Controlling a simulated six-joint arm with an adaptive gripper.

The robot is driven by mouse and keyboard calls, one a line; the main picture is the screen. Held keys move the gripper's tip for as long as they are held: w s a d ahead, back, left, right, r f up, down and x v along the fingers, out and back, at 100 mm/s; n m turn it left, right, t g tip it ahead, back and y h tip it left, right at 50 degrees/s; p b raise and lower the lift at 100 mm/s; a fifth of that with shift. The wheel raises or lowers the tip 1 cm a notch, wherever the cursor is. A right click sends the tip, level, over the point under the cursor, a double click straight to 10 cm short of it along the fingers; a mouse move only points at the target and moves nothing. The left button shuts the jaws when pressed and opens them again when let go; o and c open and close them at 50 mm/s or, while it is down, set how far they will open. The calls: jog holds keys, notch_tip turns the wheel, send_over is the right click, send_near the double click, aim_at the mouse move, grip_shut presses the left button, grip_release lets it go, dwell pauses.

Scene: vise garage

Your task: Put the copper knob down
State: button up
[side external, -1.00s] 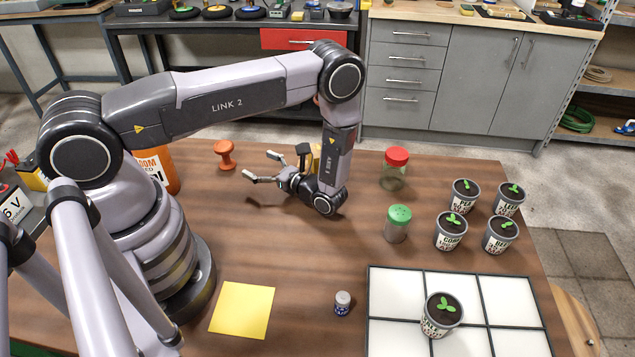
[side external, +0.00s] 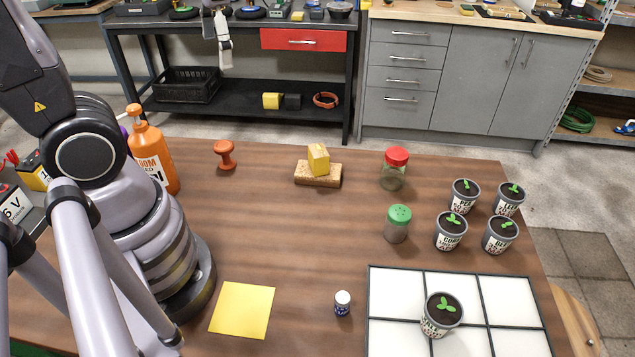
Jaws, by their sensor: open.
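The copper knob (side external: 225,155) stands upright on the wooden table (side external: 300,240), toward its back left, with nothing touching it. My gripper (side external: 223,48) shows at the top edge of the view, raised well above the table and apart from the knob. It is open and holds nothing that I can see. Most of its wrist is out of the frame.
An orange pump bottle (side external: 152,150) stands left of the knob. A yellow block on a cork-coloured block (side external: 318,175) lies to its right. Further right are two shaker jars and several potted seedlings. A yellow sheet (side external: 242,310) and white tiled tray (side external: 395,290) lie in front. The table's middle is clear.

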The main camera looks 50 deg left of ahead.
jog(key=s+d+r+n+t+h, duration=0.1)
jog(key=s+d+r+t+h, duration=0.1)
jog(key=s+d+r+t, duration=0.1)
jog(key=s+r+t, duration=0.1)
jog(key=s+t, duration=0.1)
jog(key=s, duration=0.1)
jog(key=shift+d+r+n+t+h, duration=0.2)
jog(key=shift+n+t+h, duration=0.1)
jog(key=shift+n, duration=0.1)
jog(key=shift+s, duration=0.1)
